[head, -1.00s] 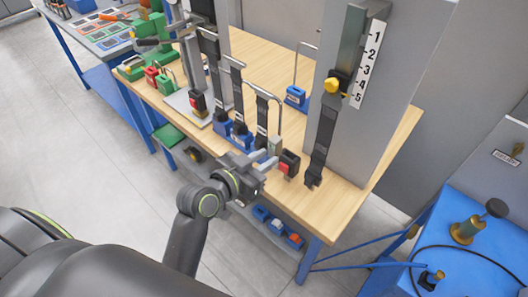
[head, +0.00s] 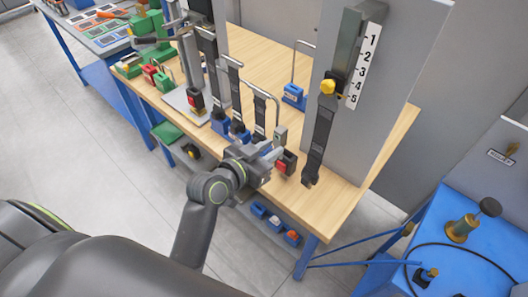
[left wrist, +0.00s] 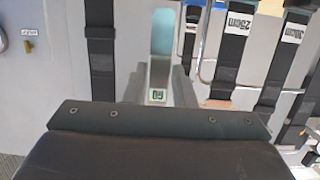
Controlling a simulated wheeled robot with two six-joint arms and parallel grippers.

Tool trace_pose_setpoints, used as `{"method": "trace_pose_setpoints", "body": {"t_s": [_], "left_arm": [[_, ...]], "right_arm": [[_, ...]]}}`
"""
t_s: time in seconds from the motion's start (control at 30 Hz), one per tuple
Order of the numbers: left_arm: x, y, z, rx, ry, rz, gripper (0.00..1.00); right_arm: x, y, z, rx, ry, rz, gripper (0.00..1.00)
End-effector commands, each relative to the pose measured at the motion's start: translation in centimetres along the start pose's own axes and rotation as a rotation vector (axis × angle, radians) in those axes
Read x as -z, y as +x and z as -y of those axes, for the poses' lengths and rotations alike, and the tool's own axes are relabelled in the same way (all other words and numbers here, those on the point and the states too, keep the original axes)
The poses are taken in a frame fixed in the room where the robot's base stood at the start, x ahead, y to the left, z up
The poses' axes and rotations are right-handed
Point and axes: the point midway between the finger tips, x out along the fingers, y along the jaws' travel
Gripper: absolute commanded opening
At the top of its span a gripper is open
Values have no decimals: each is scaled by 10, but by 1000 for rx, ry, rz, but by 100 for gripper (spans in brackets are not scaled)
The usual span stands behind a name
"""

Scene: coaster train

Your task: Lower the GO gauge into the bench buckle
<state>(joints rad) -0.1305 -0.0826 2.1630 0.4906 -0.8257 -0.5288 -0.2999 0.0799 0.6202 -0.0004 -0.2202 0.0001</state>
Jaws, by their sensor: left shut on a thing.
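My left gripper (head: 274,156) is shut on the GO gauge (head: 281,134), a small grey piece that stands up from the jaws. The bench buckle (head: 286,163), black with a red face, is at the bench's front edge, just right of the gripper. The gauge looks above and slightly left of it; the gripper partly hides the buckle, and I cannot tell whether they touch. The buckle cannot be made out in the left wrist view. My right gripper is not in view.
A grey column with a numbered scale (head: 363,65) and a hanging black strap (head: 319,140) stands right of the buckle. Several straps on blue-based wire stands (head: 235,85) are to the left. Another red-and-black buckle (head: 195,99) hangs farther left. Bare wooden bench (head: 345,200) lies at front right.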

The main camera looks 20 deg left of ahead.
Motion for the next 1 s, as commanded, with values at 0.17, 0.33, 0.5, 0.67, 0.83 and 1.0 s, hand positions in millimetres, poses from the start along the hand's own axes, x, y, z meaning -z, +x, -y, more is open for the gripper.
{"method": "trace_pose_setpoints", "body": {"t_s": [0.17, 0.33, 0.5, 0.67, 0.83, 1.0], "left_arm": [[6, 14, 0, 0, 1, -5, 0], [9, 27, 0, 0, 0, -5, 0], [7, 35, 0, 1, 0, -4, 0], [2, 36, 0, 1, 0, -4, 0], [0, 36, 0, 1, 1, -4, 0], [1, 36, 0, 1, 1, -4, 0]], "right_arm": [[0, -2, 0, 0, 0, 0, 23], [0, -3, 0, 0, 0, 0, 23], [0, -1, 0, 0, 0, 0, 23], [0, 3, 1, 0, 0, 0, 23], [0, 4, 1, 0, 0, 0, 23], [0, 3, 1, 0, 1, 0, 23]]}}
